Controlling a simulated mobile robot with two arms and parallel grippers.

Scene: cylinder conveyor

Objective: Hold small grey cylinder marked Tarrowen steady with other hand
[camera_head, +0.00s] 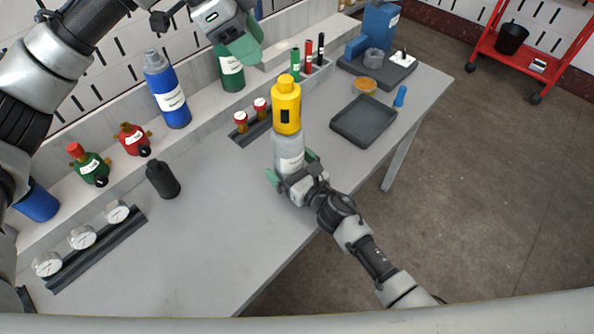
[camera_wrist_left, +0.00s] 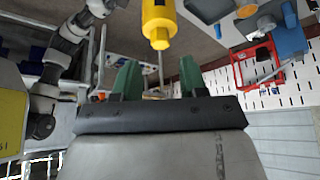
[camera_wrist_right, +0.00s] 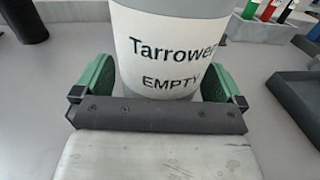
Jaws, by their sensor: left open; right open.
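The small grey cylinder (camera_head: 288,148) stands upright near the table's front edge. In the right wrist view its white label (camera_wrist_right: 165,60) reads Tarrowen, EMPTY. A yellow device with a dark panel (camera_head: 286,108) sits on its top; this also shows in the left wrist view (camera_wrist_left: 158,22). My right gripper (camera_head: 292,168) is open, with a green finger on either side of the cylinder's lower part; I cannot tell if they touch it. My left gripper (camera_head: 241,46) is open and empty, raised at the back, up and left of the yellow device.
A dark tray (camera_head: 364,120) lies to the right. A blue bottle (camera_head: 167,92) and a green cylinder (camera_head: 230,70) stand at the back. A black bottle (camera_head: 162,179) and a gauge rack (camera_head: 98,248) are at left. The table's front middle is clear.

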